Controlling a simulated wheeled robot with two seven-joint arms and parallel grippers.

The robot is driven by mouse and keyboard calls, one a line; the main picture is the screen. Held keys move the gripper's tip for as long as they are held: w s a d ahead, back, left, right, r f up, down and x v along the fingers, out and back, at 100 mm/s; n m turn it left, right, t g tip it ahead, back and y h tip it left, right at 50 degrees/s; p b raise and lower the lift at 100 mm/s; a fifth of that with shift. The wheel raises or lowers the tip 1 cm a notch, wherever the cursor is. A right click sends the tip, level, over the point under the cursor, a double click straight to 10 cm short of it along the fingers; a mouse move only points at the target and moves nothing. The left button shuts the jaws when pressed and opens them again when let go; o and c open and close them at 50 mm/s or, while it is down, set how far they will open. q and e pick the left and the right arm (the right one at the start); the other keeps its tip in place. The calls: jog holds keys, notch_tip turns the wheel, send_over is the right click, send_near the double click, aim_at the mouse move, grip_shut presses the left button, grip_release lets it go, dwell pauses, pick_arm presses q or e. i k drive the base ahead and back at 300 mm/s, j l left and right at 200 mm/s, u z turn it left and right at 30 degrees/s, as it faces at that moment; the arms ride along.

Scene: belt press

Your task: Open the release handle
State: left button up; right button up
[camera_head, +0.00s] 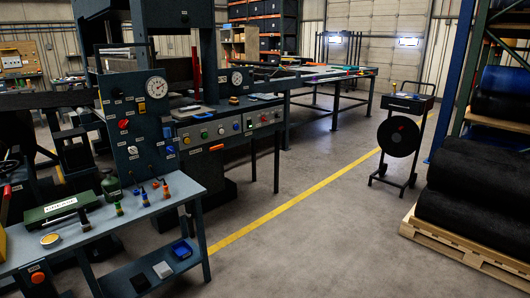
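A dark belt press (150,108) stands left of the middle, with gauges, knobs and buttons on its front panels. A red upright lever (196,70) stands at the press opening, beside a column. It may be the release handle, but I cannot read any label on it. A thin dark bent bar (126,46) also shows at the upper left of the press. Neither of my grippers shows in this view, and nothing is seen touching the lever.
A workbench (165,206) with a green box (62,208), small bottles and tools fills the lower left. A wheeled stand with a reel (398,136) is at right. Black rolls lie on a wooden pallet (470,250). The floor (300,235) between is clear, crossed by a yellow line.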

aim_at(214, 147)
jog(key=i, duration=3.35)
